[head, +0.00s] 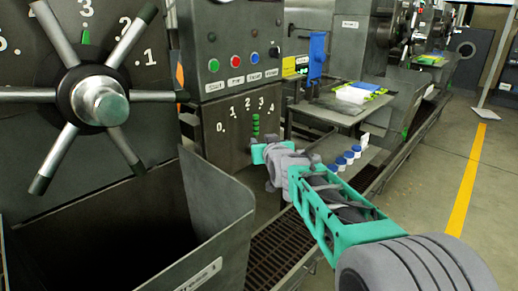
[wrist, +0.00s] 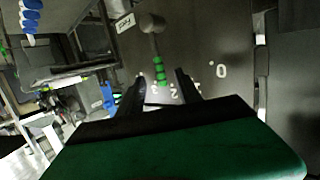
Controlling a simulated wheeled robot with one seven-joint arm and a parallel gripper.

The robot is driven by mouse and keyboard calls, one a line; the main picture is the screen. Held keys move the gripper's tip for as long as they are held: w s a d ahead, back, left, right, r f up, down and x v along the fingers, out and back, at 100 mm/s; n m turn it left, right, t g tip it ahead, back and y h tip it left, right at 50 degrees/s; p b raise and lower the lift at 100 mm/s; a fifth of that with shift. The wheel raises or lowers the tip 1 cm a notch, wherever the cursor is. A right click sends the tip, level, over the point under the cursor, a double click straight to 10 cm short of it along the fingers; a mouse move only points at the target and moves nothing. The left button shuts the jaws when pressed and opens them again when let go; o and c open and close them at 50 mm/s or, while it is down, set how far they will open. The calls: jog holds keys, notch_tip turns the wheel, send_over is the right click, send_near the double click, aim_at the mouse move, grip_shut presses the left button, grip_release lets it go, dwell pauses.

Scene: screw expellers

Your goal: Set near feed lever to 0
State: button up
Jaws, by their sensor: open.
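The near feed lever (head: 255,124) is a thin arm with green bands on the near machine's dark panel, which carries a 0 to 4 scale. It points up between 2 and 3. The wrist view shows the lever (wrist: 160,70) upside down, with its rounded grey end and the 0, 2 and 3 marks. My gripper (head: 258,153) is just below the lever's banded part in the head view and hides its lower end. In the wrist view my gripper (wrist: 161,88) is open, its dark fingers on either side of the lever's line. I cannot tell whether they touch it.
A spoked handwheel (head: 98,98) and an open metal bin (head: 215,215) stand at the left. A button box (head: 235,50) is above the scale. A small table (head: 330,112) with a blue device and blue-capped jars are behind my arm. The floor at right is clear.

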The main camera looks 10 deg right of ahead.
aim_at(256, 121)
jog(key=w+t, duration=0.1)
jog(key=w, duration=0.3)
jog(key=w+r, duration=0.1)
jog(key=w, duration=0.3)
jog(key=w+t, duration=0.1)
jog(key=w, duration=0.2)
jog(key=shift+w+d+r+t, duration=0.1)
jog(key=shift+w+r+t, duration=0.2)
jog(key=shift+w, duration=0.1)
jog(key=shift+c, duration=0.4)
grip_shut()
